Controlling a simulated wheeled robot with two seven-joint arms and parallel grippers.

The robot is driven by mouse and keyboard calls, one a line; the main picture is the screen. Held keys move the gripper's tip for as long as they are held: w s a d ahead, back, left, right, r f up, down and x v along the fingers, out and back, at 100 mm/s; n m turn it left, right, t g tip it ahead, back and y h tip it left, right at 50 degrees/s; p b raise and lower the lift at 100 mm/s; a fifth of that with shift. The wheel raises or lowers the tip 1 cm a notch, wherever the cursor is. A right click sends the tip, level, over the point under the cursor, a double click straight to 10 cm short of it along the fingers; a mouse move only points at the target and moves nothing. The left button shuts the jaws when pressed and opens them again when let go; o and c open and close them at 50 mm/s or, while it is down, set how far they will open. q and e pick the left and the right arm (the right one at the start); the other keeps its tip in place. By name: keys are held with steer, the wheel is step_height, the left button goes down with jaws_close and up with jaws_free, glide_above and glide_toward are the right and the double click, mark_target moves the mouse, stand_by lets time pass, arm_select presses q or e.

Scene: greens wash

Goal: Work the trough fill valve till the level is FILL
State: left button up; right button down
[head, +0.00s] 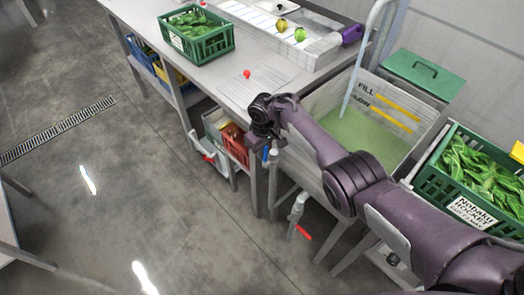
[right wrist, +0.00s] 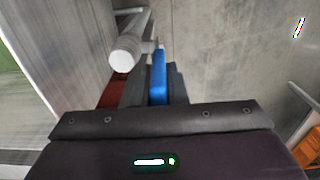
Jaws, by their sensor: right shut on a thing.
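The trough (head: 321,102) holds green-tinted water (head: 355,138). Its back wall carries a yellow FILL strip (head: 398,97) above a second yellow strip marked LOW (head: 394,121); both strips show above the water's edge. A grey pipe (head: 362,55) comes down into the trough; I cannot tell if water runs from it. My right gripper (head: 264,140) is at the trough's front left, shut on a blue valve handle (head: 266,154). In the right wrist view the blue handle (right wrist: 158,75) sits between the dark fingers, beside a pale pipe (right wrist: 125,52). My left gripper is out of view.
A red-handled valve (head: 303,233) sits on a pipe below the trough. A green crate of leaves (head: 435,183) stands right of the trough, another (head: 212,45) on the steel bench (head: 165,62). Crates sit under the bench. The floor at left is clear.

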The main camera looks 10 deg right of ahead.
stand_by(0.5)
steer(key=c, duration=1.4)
jaws_free()
steer(key=shift+w+a+f, duration=0.1)
steer(key=shift+c, duration=0.2)
step_height(320, 180, up, 8)
steer(key=p, duration=0.2)
steer(key=shift+f, duration=0.1)
